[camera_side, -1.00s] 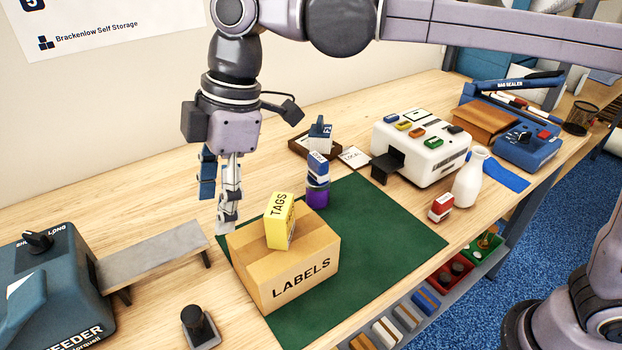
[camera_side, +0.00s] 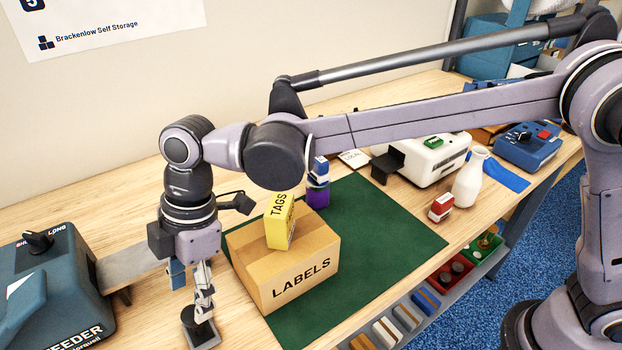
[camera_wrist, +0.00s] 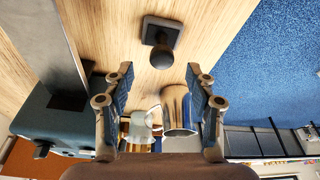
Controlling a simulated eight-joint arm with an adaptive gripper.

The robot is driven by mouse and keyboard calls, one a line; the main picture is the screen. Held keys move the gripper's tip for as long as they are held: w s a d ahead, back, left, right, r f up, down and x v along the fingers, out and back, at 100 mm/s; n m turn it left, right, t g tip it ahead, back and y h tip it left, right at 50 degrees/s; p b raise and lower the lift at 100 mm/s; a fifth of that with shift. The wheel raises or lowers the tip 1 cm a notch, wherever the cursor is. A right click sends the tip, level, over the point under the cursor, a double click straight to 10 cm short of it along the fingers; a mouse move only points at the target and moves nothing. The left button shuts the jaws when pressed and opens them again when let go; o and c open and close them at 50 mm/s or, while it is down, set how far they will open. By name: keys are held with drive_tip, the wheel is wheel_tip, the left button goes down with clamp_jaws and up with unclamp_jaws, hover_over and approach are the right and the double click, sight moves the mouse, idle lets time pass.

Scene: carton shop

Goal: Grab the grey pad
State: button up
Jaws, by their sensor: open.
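The small grey square pad (camera_side: 202,335) with a black upright knob stands on the wooden table at the front left of the side view. In the side view one finger covers part of the knob. In the wrist view my gripper (camera_wrist: 159,73) is open with nothing between its pads. Whether a finger touches the knob I cannot tell.
A blue feeder (camera_side: 50,280) with a grey chute (camera_side: 125,268) stands close on the left. A LABELS carton (camera_side: 305,265) with a yellow TAGS box (camera_side: 280,221) on it stands on the green mat (camera_side: 385,235) to the right.

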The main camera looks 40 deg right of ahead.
sight(192, 311)
drive_tip(key=shift+x, duration=2.85)
drive_tip(key=shift+s+d, duration=0.1)
clamp_jaws()
